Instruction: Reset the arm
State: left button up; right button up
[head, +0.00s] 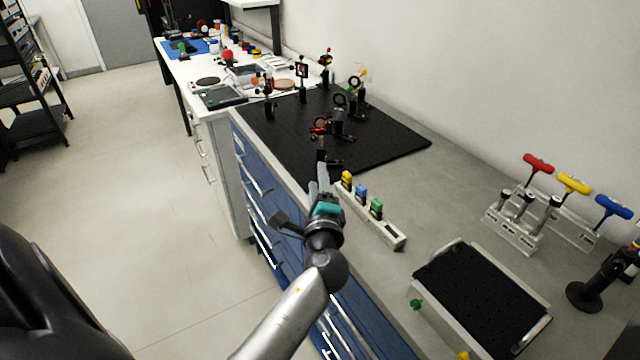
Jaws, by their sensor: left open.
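My left gripper (318,184) is at the end of my arm, which comes in from the bottom of the head view. It is over the bench's front edge, near the front corner of the black optical breadboard. Its fingers point away toward the breadboard and are open, and I see nothing between them. The white holder (385,229) with yellow, blue and green pieces lies just to its right; I cannot tell whether they touch. My right gripper is not in view.
The black breadboard (390,150) carries several optics posts. To the right are a rack of red, yellow and blue-handled drivers (513,236), a black-topped tray (480,300) and a black stand (590,290). Blue drawers (275,225) front the bench.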

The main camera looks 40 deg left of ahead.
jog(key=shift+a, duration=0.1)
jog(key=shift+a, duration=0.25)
